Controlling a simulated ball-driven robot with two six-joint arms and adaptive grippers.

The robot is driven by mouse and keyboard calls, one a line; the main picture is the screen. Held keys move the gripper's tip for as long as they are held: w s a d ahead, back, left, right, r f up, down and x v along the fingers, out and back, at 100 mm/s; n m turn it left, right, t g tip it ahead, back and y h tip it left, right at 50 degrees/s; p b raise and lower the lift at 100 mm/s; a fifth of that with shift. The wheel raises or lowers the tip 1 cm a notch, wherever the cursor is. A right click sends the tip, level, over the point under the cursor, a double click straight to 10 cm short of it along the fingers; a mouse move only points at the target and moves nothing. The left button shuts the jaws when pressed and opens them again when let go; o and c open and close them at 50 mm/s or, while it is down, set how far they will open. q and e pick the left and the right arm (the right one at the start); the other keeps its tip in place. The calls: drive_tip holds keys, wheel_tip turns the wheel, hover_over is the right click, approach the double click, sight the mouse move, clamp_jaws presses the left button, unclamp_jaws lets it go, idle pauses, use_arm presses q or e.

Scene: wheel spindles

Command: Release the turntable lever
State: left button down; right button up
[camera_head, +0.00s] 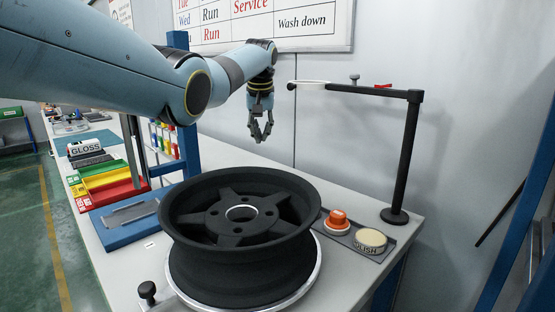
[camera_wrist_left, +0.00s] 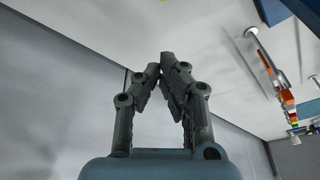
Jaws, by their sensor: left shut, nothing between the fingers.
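A black wheel rim (camera_head: 241,215) lies flat on a turntable with a silver edge (camera_head: 313,276) on the grey bench. A small black knob on a short stem (camera_head: 147,290) stands at the turntable's front left; it looks like the lever, but its lower part is hard to make out. My left gripper (camera_head: 262,138) is shut and empty, in the air behind and above the wheel, fingers pointing down, well apart from the knob. In the left wrist view its fingers (camera_wrist_left: 162,65) lean together with nothing between them. My right gripper is not in view.
A black post (camera_head: 406,150) with a horizontal arm stands at the bench's right. An orange puck (camera_head: 337,218) and a cream round pad (camera_head: 370,238) sit right of the wheel. A blue mat (camera_head: 122,222) and coloured bins (camera_head: 108,184) are at left.

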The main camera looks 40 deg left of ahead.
use_arm(q)
drive_tip(key=shift+w+r, duration=0.1)
drive_tip(key=shift+w, duration=0.3)
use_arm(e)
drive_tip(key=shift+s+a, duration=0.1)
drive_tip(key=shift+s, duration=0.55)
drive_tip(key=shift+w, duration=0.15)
